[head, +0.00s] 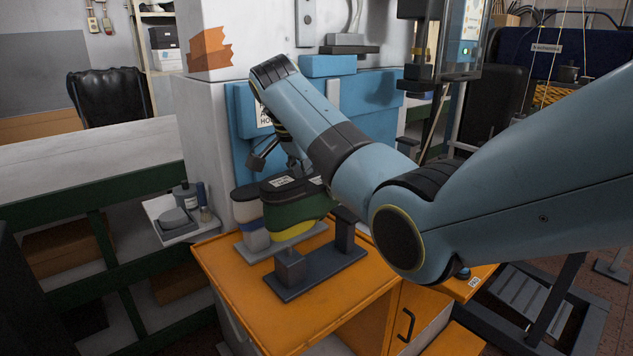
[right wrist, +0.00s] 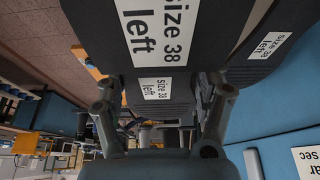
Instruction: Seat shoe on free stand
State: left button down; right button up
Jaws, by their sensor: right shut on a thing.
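A dark green shoe last (head: 300,211) with a yellow lower part is above the orange cabinet in the head view. My right gripper (head: 279,160) is shut on its top from above. In the right wrist view, the fingers (right wrist: 160,100) flank the held dark last (right wrist: 187,72), labelled "size 38 left". The free stand (head: 312,276), a dark grey base with two posts, is at the front of the cabinet. The held last is over or just behind its posts; contact cannot be told. My left gripper is out of view.
A dark-topped last (head: 243,198) with white and blue lower bands stands on a paler grey stand (head: 256,251) behind the held one, close beside it. A blue panelled machine (head: 240,130) rises behind. A small tray (head: 172,232) with containers is left.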

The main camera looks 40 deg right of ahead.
aim_at(307, 183)
jog(key=shift+f, duration=0.8)
jog(key=shift+w+f+b, duration=0.1)
jog(key=shift+f+b, duration=0.85)
jog(key=shift+f, duration=0.9)
jog(key=shift+f, duration=0.1)
jog(key=o, duration=1.8)
jog(key=shift+c, duration=0.2)
jog(key=shift+f, duration=0.1)
jog(key=v, duration=0.7)
jog(key=shift+a+r, duration=0.1)
jog(key=shift+r, duration=0.2)
